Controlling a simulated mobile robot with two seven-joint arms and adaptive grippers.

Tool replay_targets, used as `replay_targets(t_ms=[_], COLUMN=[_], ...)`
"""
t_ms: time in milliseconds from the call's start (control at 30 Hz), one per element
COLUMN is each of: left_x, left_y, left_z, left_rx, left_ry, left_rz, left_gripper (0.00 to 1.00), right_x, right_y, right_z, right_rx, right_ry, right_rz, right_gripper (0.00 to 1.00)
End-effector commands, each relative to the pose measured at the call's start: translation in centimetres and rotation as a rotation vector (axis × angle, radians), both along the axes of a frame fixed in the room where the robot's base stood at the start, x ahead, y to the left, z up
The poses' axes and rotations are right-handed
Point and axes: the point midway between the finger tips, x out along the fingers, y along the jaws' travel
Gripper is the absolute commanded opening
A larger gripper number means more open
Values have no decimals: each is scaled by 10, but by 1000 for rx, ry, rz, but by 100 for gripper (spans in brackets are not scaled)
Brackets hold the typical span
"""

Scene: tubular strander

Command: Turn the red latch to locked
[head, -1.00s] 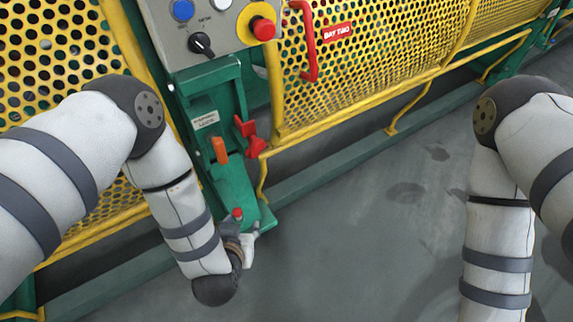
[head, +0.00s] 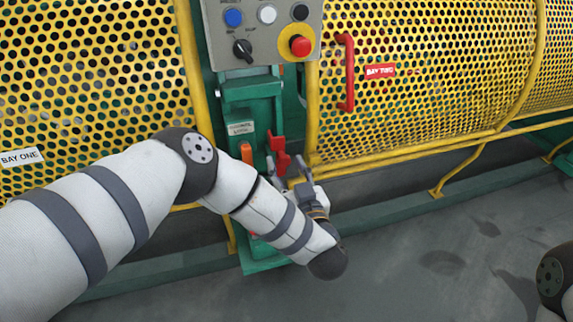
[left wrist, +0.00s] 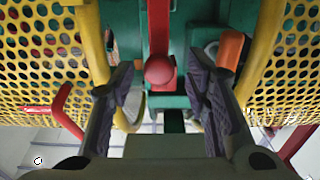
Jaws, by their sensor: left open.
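The red latch (head: 279,152) is on the green post (head: 250,95) below the control box. In the left wrist view its red bar ends in a round red knob (left wrist: 160,71). My left gripper (head: 287,172) is open just below the latch in the head view. In the left wrist view its two dark fingers stand apart, one on each side of the knob, with gaps visible. It holds nothing. Whether the knob lies fully between the fingertips in depth is unclear. My right gripper is out of view.
An orange handle (head: 246,152) is left of the latch, close to my left arm. Above is a grey control box (head: 277,33) with a red emergency button (head: 300,45). A red guard handle (head: 346,75) and yellow perforated guards (head: 420,70) are to the right. The floor is clear.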

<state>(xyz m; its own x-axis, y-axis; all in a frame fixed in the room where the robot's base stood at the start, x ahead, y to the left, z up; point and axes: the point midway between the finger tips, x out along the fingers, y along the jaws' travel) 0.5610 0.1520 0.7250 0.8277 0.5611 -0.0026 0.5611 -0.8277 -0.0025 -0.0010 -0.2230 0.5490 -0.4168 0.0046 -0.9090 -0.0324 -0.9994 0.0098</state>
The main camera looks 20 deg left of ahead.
Motion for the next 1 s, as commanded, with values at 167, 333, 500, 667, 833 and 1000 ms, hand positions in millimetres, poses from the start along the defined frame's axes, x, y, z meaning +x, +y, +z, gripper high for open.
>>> replay_targets(t_ms=[167, 333, 500, 667, 833, 1000], left_x=[19, 22, 22, 22, 22, 27], left_y=[13, 14, 14, 14, 14, 17], left_z=[4, 4, 4, 4, 4, 2], left_rx=[1, 0, -1, -1, 0, 19], left_ry=[-4, -5, -4, -4, -4, 10], left_rz=[1, -2, -2, -2, -2, -1], left_gripper=[43, 43, 32, 0, 0, 0], right_x=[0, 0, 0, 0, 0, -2], right_y=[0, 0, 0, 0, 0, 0], right_z=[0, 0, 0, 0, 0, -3], right_rx=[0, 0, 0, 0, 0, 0], right_ry=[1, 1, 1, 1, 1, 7], right_rz=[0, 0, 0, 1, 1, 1], right_gripper=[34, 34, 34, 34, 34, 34])
